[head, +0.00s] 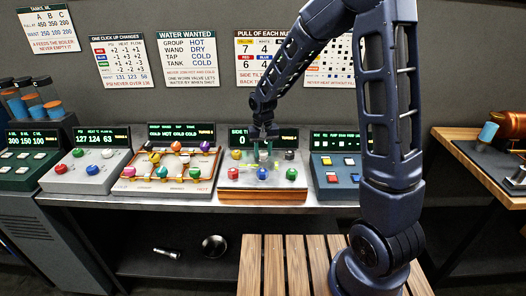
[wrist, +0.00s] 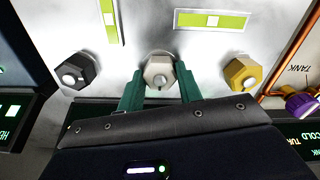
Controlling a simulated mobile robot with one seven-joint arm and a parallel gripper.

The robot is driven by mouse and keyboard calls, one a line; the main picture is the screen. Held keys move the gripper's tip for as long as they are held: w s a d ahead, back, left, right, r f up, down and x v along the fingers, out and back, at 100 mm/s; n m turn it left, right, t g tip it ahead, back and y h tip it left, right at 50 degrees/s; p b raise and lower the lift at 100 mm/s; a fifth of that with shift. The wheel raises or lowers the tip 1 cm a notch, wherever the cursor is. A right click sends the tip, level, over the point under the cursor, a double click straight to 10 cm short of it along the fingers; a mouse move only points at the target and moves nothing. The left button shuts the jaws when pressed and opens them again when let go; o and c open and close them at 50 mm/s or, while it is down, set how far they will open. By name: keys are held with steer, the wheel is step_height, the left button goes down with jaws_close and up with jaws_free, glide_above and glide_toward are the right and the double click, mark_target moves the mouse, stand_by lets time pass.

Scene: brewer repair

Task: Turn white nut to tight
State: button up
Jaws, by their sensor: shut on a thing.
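The white nut (wrist: 157,72) is a pale hex nut with a light round centre, on the silver panel (wrist: 205,55) in the wrist view. My gripper (wrist: 160,80) has its green fingers on both sides of it, shut on it. In the head view my gripper (head: 264,150) reaches down to the back row of the nut panel (head: 250,183), and the white nut is mostly hidden there. A black nut (wrist: 75,72) is to the left in the wrist view and a yellow nut (wrist: 243,73) to the right, both apart from my fingers.
Red (head: 233,172), blue (head: 262,173) and green (head: 291,174) nuts stand nearer the panel's front. A dark display (head: 238,140), partly covered by my arm, stands behind. Neighbouring panels with knobs (head: 165,172) and buttons (head: 336,175) flank it closely. A slatted wooden surface (head: 290,262) is in front.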

mark_target(264, 152)
steer(key=o, duration=1)
step_height(264, 152, up, 11)
steer(key=shift+d, duration=0.1)
steer(key=s+d+r+m+t, duration=0.1)
steer(key=s+d+r, duration=0.35)
steer(key=d, duration=0.45)
steer(key=s+d+r+t, duration=0.1)
steer(key=s+d+r, duration=0.3)
steer(key=d, duration=0.5)
steer(key=s+d+r+m+t, duration=0.1)
steer(key=s+d+r+t, duration=0.1)
steer(key=s+d, duration=0.9)
steer(key=shift+s+d+r+m+t, duration=0.15)
steer(key=shift+s+r+m+t, duration=0.15)
steer(key=shift+s+r+m, duration=0.25)
